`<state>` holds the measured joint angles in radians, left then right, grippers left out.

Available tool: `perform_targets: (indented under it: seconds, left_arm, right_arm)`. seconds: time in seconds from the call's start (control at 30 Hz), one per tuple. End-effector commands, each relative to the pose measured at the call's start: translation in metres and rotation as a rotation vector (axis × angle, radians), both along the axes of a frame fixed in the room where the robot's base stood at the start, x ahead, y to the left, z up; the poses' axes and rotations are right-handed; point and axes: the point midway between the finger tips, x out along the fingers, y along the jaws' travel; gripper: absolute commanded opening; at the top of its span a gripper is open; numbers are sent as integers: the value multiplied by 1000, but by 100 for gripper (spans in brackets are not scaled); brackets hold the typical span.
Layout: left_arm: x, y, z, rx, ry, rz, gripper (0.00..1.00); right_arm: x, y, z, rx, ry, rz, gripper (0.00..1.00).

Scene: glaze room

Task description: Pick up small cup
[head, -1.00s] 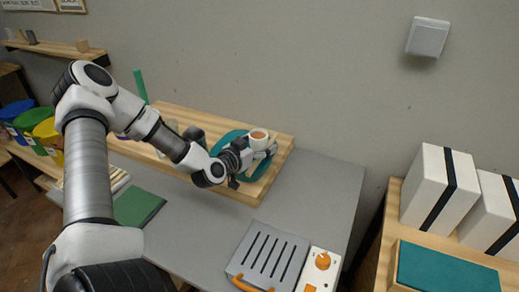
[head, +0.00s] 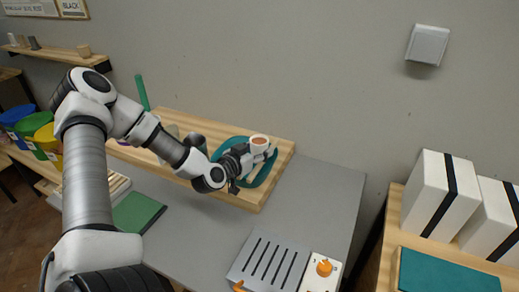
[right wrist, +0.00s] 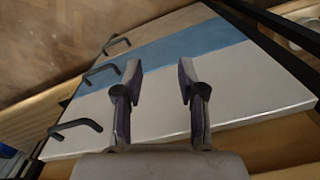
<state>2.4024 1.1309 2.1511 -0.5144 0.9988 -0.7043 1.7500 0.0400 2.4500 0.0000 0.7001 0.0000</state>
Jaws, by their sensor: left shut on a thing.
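The small cup (head: 259,142) is white with a brown inside and stands upright at the right part of a teal tray (head: 268,172). My left gripper (head: 257,155) reaches in from the left and is shut on the cup. The gripper hides the cup's lower part, so I cannot tell whether its base touches the tray. My right gripper (right wrist: 160,72) shows in the right wrist view, open and empty, with its two fingers apart.
The tray lies on a wooden board (head: 281,162) against the wall. A grey table (head: 330,190) with a slotted grey device (head: 268,262) lies in front. White boxes (head: 440,195) stand at right. Below my right gripper is a striped panel (right wrist: 225,100) with dark handles.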

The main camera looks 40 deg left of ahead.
Motion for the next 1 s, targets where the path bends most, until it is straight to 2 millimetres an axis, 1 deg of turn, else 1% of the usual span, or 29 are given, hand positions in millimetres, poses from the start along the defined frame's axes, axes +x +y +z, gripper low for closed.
perform_targets:
  seconds: [0.23, 0.4, 0.6, 0.77, 1.0]
  left_arm:
    - [-1, 0, 22, -2, -3, 0, 12]
    - [-1, 0, 42, -2, -4, 1, 12]
    - [-1, -1, 59, -1, -2, -1, 12]
    - [-1, -1, 70, -1, -3, -1, 12]
    - [-20, -6, 69, -5, 0, 0, 12]
  right_arm:
    - [0, 0, 12, 0, 0, 0, 40]
    - [0, 0, 23, 0, 0, 0, 40]
    - [0, 0, 33, 0, 0, 0, 40]
    - [0, 0, 39, 0, 0, 0, 40]
    - [0, 0, 54, 0, 0, 0, 40]
